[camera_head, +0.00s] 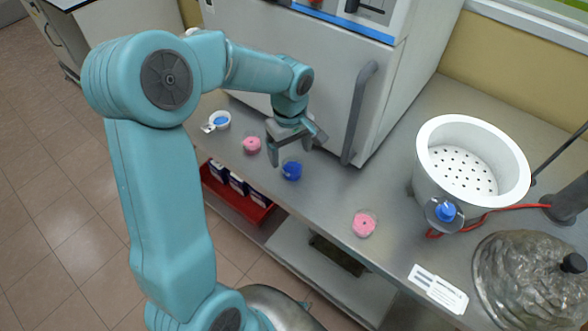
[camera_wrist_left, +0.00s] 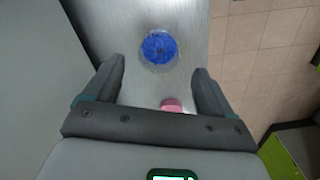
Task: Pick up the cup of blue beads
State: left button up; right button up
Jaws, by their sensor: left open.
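The cup of blue beads (camera_head: 291,171) stands on the grey metal bench, a clear cup with blue filling. My left gripper (camera_head: 297,155) is open and empty, above and close to this cup. In the left wrist view the blue cup (camera_wrist_left: 159,47) lies ahead of the open fingertips (camera_wrist_left: 160,75), a little beyond the gap between them, with nothing between the fingers. My right gripper is in neither view.
One pink-filled cup (camera_head: 252,145) stands left of the blue one, another (camera_head: 363,223) to the right. A white cabinet with a grey handle (camera_head: 359,112) rises close behind. A white perforated pot (camera_head: 472,160) stands at right.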

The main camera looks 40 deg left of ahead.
aim_at(293, 169)
pick_arm(q)
jog(key=shift+s+f, duration=0.15)
jog(key=shift+f, duration=0.5)
jog(key=f, duration=0.5)
jog(key=shift+d, duration=0.25)
jog(key=shift+w, duration=0.2)
jog(key=c, duration=1.1)
